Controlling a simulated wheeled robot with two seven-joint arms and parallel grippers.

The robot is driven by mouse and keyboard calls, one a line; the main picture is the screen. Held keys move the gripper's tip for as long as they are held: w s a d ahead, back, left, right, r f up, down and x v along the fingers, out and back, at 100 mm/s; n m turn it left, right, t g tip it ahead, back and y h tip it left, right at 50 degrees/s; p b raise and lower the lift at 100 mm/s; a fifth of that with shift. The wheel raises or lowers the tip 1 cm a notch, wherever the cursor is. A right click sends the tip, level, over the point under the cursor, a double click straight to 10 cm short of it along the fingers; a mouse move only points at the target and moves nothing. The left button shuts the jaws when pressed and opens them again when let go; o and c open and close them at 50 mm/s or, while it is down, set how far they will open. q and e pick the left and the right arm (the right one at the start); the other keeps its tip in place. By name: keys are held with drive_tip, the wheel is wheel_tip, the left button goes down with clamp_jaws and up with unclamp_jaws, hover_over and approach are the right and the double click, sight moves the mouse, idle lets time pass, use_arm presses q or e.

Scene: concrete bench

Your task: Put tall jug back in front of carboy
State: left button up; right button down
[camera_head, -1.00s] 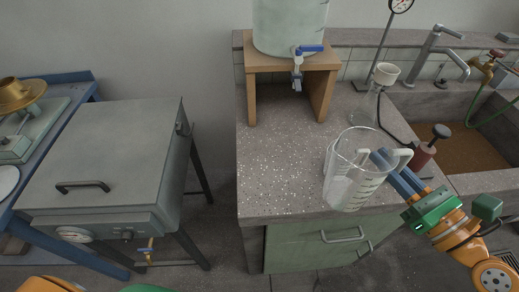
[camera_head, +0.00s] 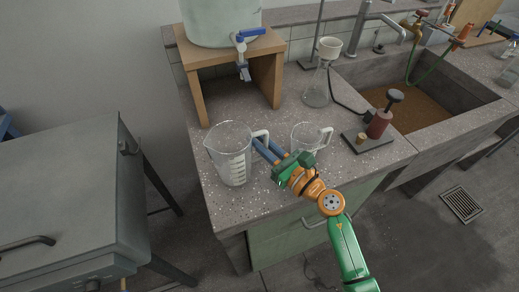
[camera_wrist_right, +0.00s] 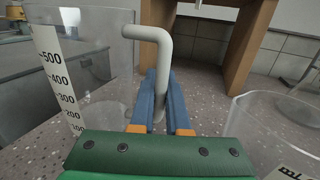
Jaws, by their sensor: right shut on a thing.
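The tall jug (camera_head: 229,158), clear with a white scale, is upright on or just above the bench, near its front left edge. It is in front of the carboy's stand, with a gap between them. My right gripper (camera_head: 264,148) is shut on its handle (camera_head: 262,135); in the right wrist view the fingers (camera_wrist_right: 160,105) close around the pale handle (camera_wrist_right: 150,33). The jug's scale (camera_wrist_right: 62,85) shows at the left there. The pale green carboy (camera_head: 220,22) stands on a wooden stand (camera_head: 190,84), its blue-handled tap facing front. My left gripper is out of view.
A shorter clear jug (camera_head: 309,136) stands close to the right of my gripper. Behind it are a flask with a funnel (camera_head: 316,88) and a red hand pump (camera_head: 379,124) on a base. The sink (camera_head: 440,85) is at the right. Bare bench (camera_head: 232,108) lies before the stand.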

drive_tip(key=shift+f, duration=0.8)
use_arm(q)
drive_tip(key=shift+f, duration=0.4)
use_arm(e)
drive_tip(key=shift+r, duration=0.1)
drive_tip(key=c, duration=1.3)
unclamp_jaws()
drive_tip(key=shift+c, duration=0.2)
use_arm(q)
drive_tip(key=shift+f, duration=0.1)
use_arm(e)
drive_tip(key=o, duration=0.4)
drive_tip(key=shift+o, duration=0.2)
